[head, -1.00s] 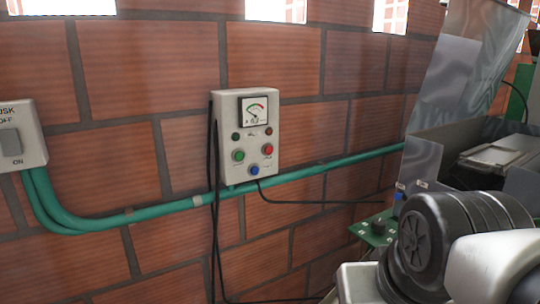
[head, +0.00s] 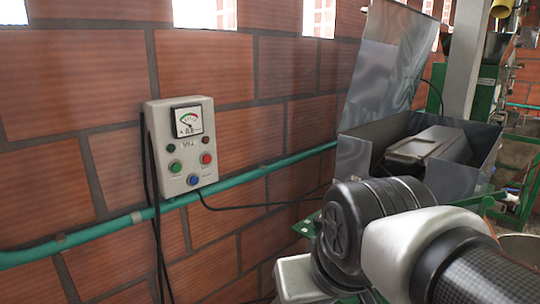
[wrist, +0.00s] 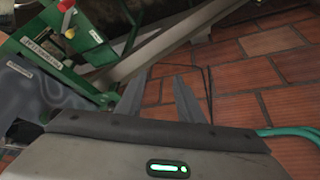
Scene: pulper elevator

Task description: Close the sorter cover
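A shiny metal sheet (head: 385,60), which looks like the sorter cover, stands raised and tilted at the back of an open metal box (head: 482,158) in the head view. A dark grey boxy part (head: 428,146) sits in the box's opening. My gripper (wrist: 157,88) shows in the wrist view with its two fingers apart and nothing between them. In the head view my arm fills the lower right, and I cannot make out the fingers. A crumpled-looking shiny metal surface (wrist: 35,88) shows at the left of the wrist view, apart from the fingers.
A grey control box (head: 182,145) with a gauge and buttons hangs on the brick wall. A green pipe (head: 100,231) and black cables run along the wall. Green machine framing (wrist: 60,60) with red and yellow knobs stands at the wrist view's upper left. A pale post (head: 466,60) rises behind the box.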

